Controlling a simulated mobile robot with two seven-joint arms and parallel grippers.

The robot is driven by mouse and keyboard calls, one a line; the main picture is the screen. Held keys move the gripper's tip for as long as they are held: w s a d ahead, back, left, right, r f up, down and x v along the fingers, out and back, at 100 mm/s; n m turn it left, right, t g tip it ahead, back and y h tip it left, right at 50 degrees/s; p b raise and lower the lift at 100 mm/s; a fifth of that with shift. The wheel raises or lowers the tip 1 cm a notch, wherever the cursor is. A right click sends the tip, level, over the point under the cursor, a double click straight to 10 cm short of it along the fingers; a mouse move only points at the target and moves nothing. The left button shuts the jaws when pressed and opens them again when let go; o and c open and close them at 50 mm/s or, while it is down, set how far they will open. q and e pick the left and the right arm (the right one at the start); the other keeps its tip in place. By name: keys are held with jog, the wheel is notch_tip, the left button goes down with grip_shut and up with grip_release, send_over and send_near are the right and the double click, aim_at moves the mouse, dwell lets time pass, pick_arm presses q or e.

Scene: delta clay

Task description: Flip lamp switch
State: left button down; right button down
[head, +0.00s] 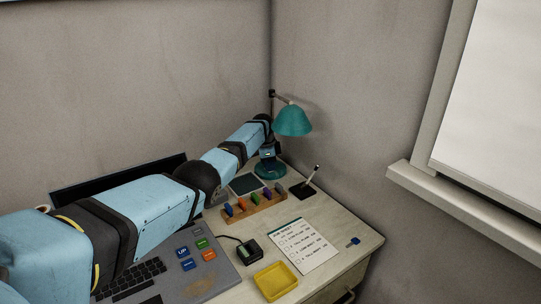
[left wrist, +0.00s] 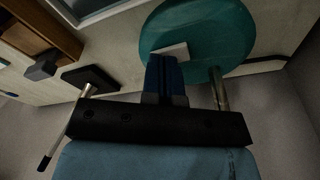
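The desk lamp has a teal shade (head: 292,121) and a round teal base at the far end of the desk. In the left wrist view the base (left wrist: 225,30) fills the upper middle, with its metal stem (left wrist: 219,88) to the right. A pale switch (left wrist: 170,50) sits on the base. My left gripper (head: 267,154) reaches to the lamp base. In the left wrist view its dark blue fingers (left wrist: 163,60) are together, with tips right at the switch; I cannot tell whether they touch it. My right gripper is out of view.
A wooden rack with coloured pieces (head: 255,206), a pen in a black stand (head: 304,189), a paper sheet (head: 303,246), a yellow tray (head: 275,281) and a blue key-like item (head: 352,242) are on the desk. Walls stand close behind the lamp.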

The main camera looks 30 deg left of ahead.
pick_arm(q)
jog(key=shift+s+p, duration=0.2)
jog(key=shift+p, duration=0.3)
jog(key=shift+w+r+p, duration=0.15)
jog(key=shift+r+p, duration=0.45)
jog(key=shift+p, duration=0.1)
notch_tip(320, 180, up, 3)
jog(key=shift+r+p, duration=0.1)
jog(key=shift+p, duration=1.15)
notch_tip(320, 180, up, 2)
jog(key=shift+r+p, duration=0.1)
jog(key=shift+p, duration=0.9)
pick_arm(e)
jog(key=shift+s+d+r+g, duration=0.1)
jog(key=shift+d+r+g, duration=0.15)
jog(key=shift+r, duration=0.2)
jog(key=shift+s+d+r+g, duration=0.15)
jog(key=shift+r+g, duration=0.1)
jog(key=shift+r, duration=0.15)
